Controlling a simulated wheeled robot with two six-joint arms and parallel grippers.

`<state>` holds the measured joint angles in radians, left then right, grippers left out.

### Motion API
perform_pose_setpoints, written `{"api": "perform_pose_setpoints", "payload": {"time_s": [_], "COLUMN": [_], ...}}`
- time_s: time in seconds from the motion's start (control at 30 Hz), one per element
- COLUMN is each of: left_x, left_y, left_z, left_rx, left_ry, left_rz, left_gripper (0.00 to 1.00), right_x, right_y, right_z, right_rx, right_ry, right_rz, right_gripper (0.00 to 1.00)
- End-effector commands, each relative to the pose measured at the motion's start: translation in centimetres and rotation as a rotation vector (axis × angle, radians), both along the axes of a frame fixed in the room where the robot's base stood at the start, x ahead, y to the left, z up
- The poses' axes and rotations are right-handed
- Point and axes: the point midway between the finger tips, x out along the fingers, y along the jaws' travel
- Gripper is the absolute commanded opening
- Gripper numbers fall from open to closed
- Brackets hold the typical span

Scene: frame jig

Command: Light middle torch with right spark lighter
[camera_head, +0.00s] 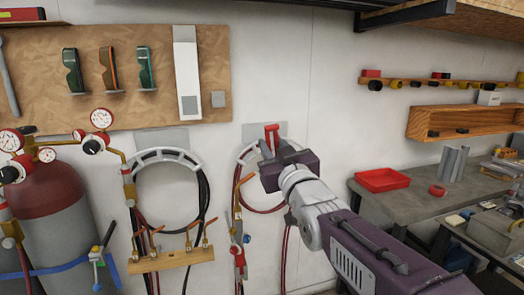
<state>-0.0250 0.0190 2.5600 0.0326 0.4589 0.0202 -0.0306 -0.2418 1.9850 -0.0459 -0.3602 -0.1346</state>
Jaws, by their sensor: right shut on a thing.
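My right gripper (270,163) is in front of the right hose hanger on the wall, its arm coming in from the lower right. It is shut on a small red-handled thing (272,135) that sticks up above the fingers; I cannot tell for sure that it is the right spark lighter. Brass torch parts (188,241) stand in a wooden rack (172,261) on the wall, left of and below the gripper. Other brass fittings hang on hoses at the left (129,188) and right (238,205) hangers. I cannot tell which is the middle torch, and I see no flame. My left gripper is out of view.
Red gas cylinder (60,200) with gauges stands at the left. Black hose (205,190) loops on the left hanger. A workbench (400,205) with a red tray (382,180) stands at the right, behind my arm.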

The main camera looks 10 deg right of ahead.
Motion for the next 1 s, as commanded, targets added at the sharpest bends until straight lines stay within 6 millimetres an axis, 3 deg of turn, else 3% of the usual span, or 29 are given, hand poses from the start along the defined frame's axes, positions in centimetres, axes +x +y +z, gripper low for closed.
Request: {"api": "perform_pose_setpoints", "payload": {"time_s": [0.23, 0.67, 1.0], "left_x": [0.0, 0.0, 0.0], "left_y": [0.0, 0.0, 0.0], "left_z": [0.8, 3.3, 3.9], "left_rx": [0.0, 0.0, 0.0], "left_ry": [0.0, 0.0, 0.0], "left_rz": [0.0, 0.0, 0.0], "left_gripper": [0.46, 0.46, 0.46], "right_x": [1.1, 6.3, 9.5], "right_y": [0.1, 0.3, 0.4], "right_z": [0.3, 0.3, 0.2], "right_rx": [-0.001, -0.001, -0.001], "right_ry": [0.001, 0.001, 0.0], "right_rz": [0.001, 0.002, 0.002], "right_gripper": [0.0, 0.0, 0.0]}}
